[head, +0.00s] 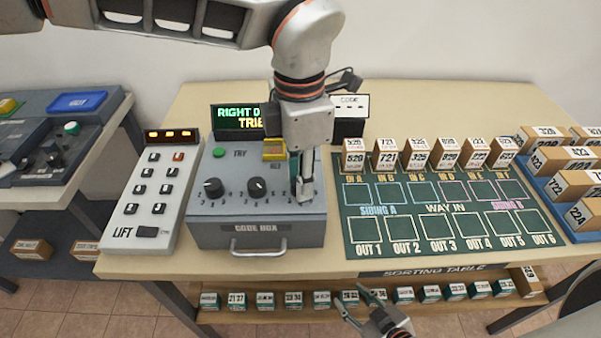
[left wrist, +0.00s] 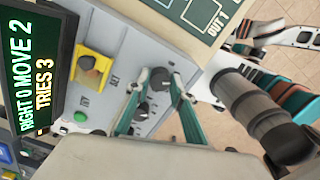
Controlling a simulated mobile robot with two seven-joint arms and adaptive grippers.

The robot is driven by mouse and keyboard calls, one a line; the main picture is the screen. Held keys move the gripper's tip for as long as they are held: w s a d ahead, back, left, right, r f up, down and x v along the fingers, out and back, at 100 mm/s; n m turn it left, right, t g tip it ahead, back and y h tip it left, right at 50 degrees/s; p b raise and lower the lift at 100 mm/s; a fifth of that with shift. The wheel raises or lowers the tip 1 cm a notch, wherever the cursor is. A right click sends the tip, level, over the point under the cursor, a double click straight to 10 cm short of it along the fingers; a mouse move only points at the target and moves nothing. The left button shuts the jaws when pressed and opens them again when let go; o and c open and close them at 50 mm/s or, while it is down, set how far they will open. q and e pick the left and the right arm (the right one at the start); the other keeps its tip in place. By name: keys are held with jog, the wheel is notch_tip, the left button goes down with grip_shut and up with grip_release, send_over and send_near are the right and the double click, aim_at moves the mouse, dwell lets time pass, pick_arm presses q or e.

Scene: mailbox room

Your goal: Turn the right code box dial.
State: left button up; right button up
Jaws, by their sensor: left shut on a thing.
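The grey code box (head: 257,236) stands on the table in the head view, with two black dials (head: 213,187) (head: 257,187) showing on its sloped face. My left gripper (head: 303,192) points down over its right side and hides the right dial there. In the left wrist view my left gripper's teal fingers (left wrist: 160,84) close around the right dial (left wrist: 160,78); the middle dial (left wrist: 141,112) is beside it. The screen (left wrist: 35,75) reads RIGHT 0, MOVE 2, TRIES 3. My right gripper (head: 358,299) is open and empty in front of the table's lower shelf.
A green button (head: 219,153) and a yellow switch housing (head: 274,150) sit behind the dials. The lift panel (head: 150,195) is to the left. The sorting board (head: 450,225), with several boxes along its back, is to the right. Several small boxes line the lower shelf (head: 300,312).

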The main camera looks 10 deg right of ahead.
pick_arm(q)
jog(key=n, duration=0.4)
jog(key=shift+n+p, duration=0.3)
jog(key=shift+p, duration=0.05)
jog(key=n, duration=0.2)
jog(key=shift+n, duration=1.9)
jog(key=o, duration=1.1)
jog(key=shift+o, duration=0.2)
notch_tip(320, 180, up, 12)
